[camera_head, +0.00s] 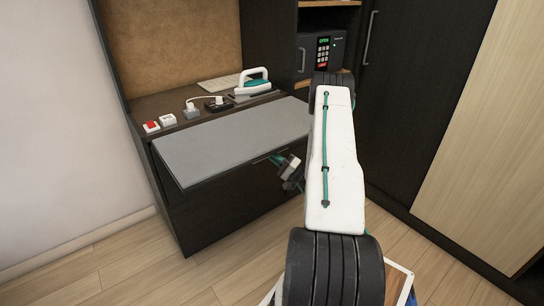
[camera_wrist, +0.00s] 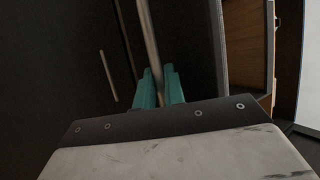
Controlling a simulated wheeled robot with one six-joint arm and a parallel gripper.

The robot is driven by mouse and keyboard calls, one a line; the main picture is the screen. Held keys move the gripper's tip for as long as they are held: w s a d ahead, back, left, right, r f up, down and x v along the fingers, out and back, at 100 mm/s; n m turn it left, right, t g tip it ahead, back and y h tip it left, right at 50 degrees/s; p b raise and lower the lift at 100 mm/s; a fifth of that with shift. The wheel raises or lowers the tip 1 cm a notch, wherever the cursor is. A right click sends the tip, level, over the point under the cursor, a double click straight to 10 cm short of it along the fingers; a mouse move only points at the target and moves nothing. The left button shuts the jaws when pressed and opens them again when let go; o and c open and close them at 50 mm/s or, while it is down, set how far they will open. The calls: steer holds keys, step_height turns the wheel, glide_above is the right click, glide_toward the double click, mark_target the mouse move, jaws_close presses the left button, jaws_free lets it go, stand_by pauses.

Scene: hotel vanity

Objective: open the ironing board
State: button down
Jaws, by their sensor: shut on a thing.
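The ironing board (camera_head: 232,140) is a flat grey panel extending out over the front of the dark cabinet. Its far side meets the cabinet top, and its left front corner overhangs. My gripper (camera_head: 277,158) is at the board's front, right of the middle, partly hidden by my arm. In the wrist view, my gripper's teal fingers (camera_wrist: 159,80) are closed around a thin pale bar (camera_wrist: 149,35), which seems to be the board's handle. The exact contact is hard to see.
An iron (camera_head: 253,83) stands behind the board, near a red-switch socket (camera_head: 151,126) and plugs. A safe (camera_head: 320,52) is on the shelf at right. A tall dark wardrobe (camera_head: 420,90) stands at right. Wooden floor (camera_head: 130,265) is clear at lower left.

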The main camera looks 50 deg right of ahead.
steer(key=c, duration=1.5)
jaws_free()
steer(key=shift+w+r, duration=0.1)
steer(key=shift+w, duration=0.1)
steer(key=shift+s, duration=0.1)
steer(key=shift+v, duration=3.9)
